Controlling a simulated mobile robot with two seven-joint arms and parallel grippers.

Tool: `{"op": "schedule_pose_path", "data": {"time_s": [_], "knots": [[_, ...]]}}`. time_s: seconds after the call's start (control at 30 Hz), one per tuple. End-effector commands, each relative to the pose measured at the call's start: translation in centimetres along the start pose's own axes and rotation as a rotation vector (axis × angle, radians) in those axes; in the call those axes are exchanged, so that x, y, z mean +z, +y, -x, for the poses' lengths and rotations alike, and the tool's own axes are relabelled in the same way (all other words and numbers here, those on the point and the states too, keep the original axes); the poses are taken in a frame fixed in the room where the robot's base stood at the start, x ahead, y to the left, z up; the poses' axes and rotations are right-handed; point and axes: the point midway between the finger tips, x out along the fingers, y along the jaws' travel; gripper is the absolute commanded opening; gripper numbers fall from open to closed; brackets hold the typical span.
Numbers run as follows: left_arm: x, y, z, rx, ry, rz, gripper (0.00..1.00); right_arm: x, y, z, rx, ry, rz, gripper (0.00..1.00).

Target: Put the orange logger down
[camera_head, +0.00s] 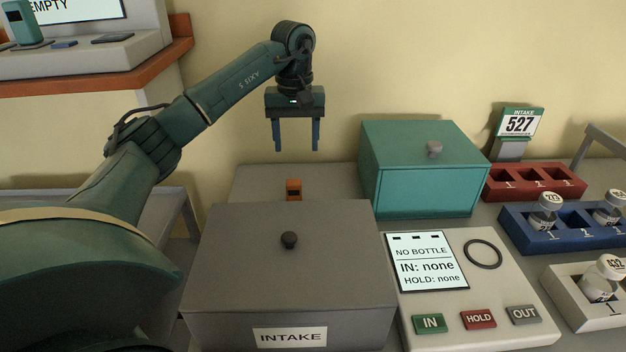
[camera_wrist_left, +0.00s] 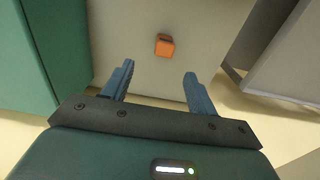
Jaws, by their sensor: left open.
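The orange logger (camera_head: 293,188) is a small orange block with a dark part. It stands on the grey surface behind the grey INTAKE box, whose top edge meets its lower part in the head view. It also shows in the left wrist view (camera_wrist_left: 165,45), resting on the pale surface beyond the fingertips. My left gripper (camera_head: 296,148) is open and empty, above the logger and apart from it. Its two blue fingers also show in the left wrist view (camera_wrist_left: 160,82), with nothing between them. My right gripper is not in view.
The grey INTAKE box (camera_head: 240,265) with a dark knob stands in front of the logger. A teal box (camera_head: 415,190) stands to its right. Further right are a panel (camera_head: 500,265) reading NO BOTTLE, a red rack (camera_head: 500,190), a blue rack (camera_head: 540,240) and a white rack (camera_head: 580,312).

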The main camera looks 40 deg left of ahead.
Motion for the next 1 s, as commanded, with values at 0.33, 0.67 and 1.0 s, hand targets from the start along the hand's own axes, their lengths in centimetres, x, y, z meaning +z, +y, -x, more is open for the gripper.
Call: {"op": "schedule_pose_path", "data": {"time_s": [0.33, 0.67, 1.0], "knots": [[0.1, -0.1, -5.8, -0.003, -0.003, 0.0, 0.58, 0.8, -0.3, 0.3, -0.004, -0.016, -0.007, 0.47], [-0.1, -0.3, -8.8, -0.001, -0.003, 0.001, 0.58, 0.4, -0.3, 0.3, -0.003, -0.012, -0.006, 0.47], [-0.4, -0.8, -12.9, 0.0, -0.001, 0.0, 0.58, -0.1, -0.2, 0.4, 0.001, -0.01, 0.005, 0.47]]}}
